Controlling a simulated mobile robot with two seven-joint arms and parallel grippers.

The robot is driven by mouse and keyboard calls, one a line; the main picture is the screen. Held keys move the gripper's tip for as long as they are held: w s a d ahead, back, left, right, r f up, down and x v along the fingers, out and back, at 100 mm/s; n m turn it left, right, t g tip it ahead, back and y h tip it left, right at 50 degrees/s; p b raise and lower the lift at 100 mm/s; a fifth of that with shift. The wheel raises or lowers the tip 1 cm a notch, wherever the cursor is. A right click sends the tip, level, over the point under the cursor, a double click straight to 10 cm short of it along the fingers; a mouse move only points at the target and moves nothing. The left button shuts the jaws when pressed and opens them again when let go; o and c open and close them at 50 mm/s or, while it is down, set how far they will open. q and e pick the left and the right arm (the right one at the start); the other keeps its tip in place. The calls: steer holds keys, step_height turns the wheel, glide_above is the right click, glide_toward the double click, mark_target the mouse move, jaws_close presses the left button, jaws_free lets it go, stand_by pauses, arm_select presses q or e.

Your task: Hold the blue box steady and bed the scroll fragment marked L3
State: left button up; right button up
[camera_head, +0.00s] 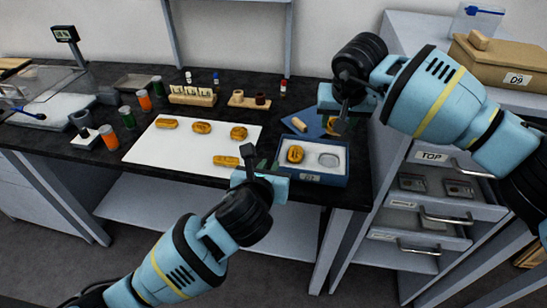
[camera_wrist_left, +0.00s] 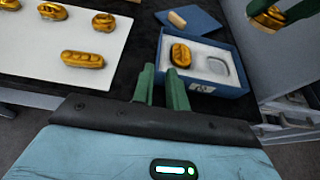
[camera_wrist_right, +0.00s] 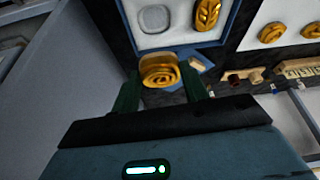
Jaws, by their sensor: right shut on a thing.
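The blue box (camera_head: 313,179) sits near the table's front edge, with a white insert. Its left recess holds a gold leaf-patterned fragment (camera_head: 295,154); its right recess (camera_head: 328,160) is empty. My right gripper (camera_wrist_right: 160,88) is shut on a gold scroll fragment (camera_wrist_right: 160,70) with a spiral face, held above the table behind the box. The fragment also shows in the left wrist view (camera_wrist_left: 268,18). No L3 mark is readable. My left gripper (camera_wrist_left: 160,88) has its fingers apart at the box's near left corner; whether they touch it I cannot tell.
A white mat (camera_head: 150,150) left of the box carries several gold fragments. A blue panel with a wooden handle (camera_head: 299,124) lies behind the box. Wooden holders and jars stand farther back. A grey drawer cabinet (camera_head: 430,157) stands close on the right.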

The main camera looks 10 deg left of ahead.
mark_target(329, 161)
arm_select(q)
steer(key=x, duration=1)
steer(key=shift+w, duration=0.25)
jaws_close()
arm_select(e)
steer(key=shift+f, duration=0.4)
arm_select(q)
steer(key=shift+f, duration=0.1)
arm_select(e)
steer(key=shift+f, duration=4.95)
steer(key=shift+f, duration=0.1)
